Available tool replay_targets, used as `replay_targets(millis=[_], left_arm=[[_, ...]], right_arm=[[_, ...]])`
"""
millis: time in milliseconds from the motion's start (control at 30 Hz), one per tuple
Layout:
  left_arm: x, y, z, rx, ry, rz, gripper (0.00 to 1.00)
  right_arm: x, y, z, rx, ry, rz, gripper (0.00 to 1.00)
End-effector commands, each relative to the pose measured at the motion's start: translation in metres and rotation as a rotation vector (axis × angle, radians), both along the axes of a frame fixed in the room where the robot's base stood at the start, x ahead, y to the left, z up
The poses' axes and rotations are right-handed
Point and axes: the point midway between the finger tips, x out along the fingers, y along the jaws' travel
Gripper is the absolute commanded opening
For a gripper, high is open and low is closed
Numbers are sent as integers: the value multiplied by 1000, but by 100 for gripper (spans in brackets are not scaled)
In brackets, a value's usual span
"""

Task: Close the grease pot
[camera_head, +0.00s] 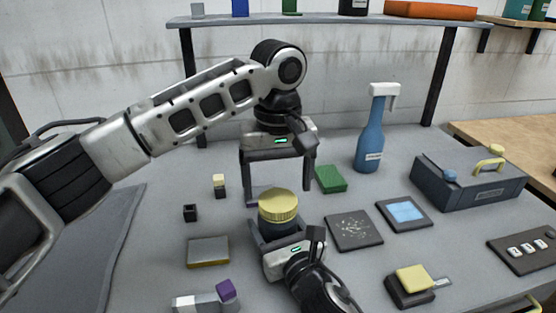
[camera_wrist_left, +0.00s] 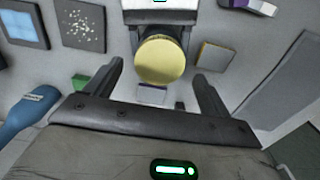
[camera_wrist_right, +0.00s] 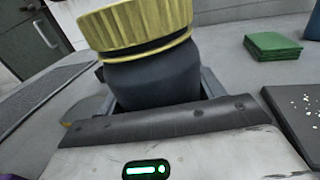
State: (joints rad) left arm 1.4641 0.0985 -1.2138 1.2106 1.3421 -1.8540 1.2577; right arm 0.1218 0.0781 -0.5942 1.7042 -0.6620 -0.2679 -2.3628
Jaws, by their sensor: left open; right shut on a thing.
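The grease pot (camera_head: 279,228) has a dark body and a ridged yellow lid (camera_head: 279,205) on top. My right gripper (camera_head: 279,236) is shut around the pot body from the front and holds it upright. In the right wrist view the dark body (camera_wrist_right: 155,80) is between the fingers, and the yellow lid (camera_wrist_right: 135,24) sits over it with a dark band beneath its rim. I cannot tell how tightly it is seated. My left gripper (camera_head: 278,187) is open and empty, pointing down above the lid. In the left wrist view the lid (camera_wrist_left: 160,61) shows beyond the open fingers.
Two square pads (camera_head: 354,231) lie right of the pot. Small blocks and a grey-yellow pad (camera_head: 208,251) lie left. A shelf (camera_head: 320,19) runs behind.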

Motion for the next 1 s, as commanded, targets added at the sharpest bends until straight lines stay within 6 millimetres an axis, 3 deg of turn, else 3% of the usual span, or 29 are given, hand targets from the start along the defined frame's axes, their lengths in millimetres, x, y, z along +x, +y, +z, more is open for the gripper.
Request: replay_targets(millis=[200, 567, 600, 767, 1000], left_arm=[[0, 0, -25, 0, 0, -1, 82], [0, 0, -31, -1, -1, -1, 82], [0, 0, -31, -1, -1, -1, 79], [0, 0, -31, -1, -1, -1, 37], [0, 0, -31, -1, -1, -1, 35]], right_arm=[[0, 0, -1, -1, 2, 0, 3], [0, 0, -1, -1, 2, 0, 3], [0, 0, -1, -1, 2, 0, 3], [0, 0, -1, -1, 2, 0, 3], [0, 0, -1, -1, 2, 0, 3]])
